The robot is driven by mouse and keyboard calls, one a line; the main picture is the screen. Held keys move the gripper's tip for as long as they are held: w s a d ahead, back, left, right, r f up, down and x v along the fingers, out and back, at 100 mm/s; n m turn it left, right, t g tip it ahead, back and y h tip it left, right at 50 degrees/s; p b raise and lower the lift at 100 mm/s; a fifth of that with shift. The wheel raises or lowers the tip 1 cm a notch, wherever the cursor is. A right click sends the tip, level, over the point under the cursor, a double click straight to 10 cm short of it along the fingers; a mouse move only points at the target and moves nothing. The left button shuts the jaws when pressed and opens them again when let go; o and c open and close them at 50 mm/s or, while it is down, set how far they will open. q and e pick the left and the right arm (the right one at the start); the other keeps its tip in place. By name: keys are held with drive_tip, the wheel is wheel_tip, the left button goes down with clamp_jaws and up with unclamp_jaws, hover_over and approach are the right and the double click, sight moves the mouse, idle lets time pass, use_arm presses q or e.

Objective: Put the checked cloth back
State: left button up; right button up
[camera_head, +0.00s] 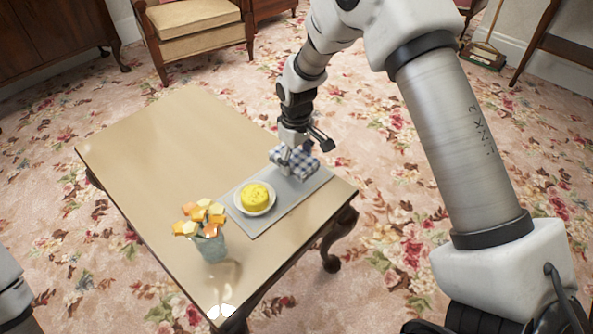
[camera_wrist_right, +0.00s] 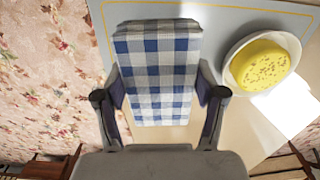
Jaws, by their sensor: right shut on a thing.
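The blue-and-white checked cloth (camera_head: 305,164) is at the far right end of the grey mat (camera_head: 300,193) on the table. My right gripper (camera_head: 287,158) reaches down from above and is shut on the cloth. In the right wrist view the folded cloth (camera_wrist_right: 158,75) lies between the two fingers of my right gripper (camera_wrist_right: 160,95), with a finger against each side. I cannot tell whether the cloth rests on the mat or is slightly raised. My left gripper is out of view; only part of my left arm shows at the lower left.
A white plate with a yellow cake (camera_head: 255,196) stands on the mat beside the cloth. A grey vase of orange and yellow flowers (camera_head: 209,243) stands near the table's front corner. The table's (camera_head: 165,140) far left part is bare. A cushioned chair (camera_head: 195,30) stands behind.

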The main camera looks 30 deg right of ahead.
sight(297, 157)
wheel_tip(297, 157, down, 4)
drive_tip(key=shift+r+b, duration=0.2)
drive_tip(key=shift+b, duration=0.7)
drive_tip(key=shift+r, duration=0.15)
drive_tip(key=o, duration=1.1)
wheel_tip(297, 157, up, 12)
drive_tip(key=p, duration=0.4)
drive_tip(key=shift+p, duration=0.4)
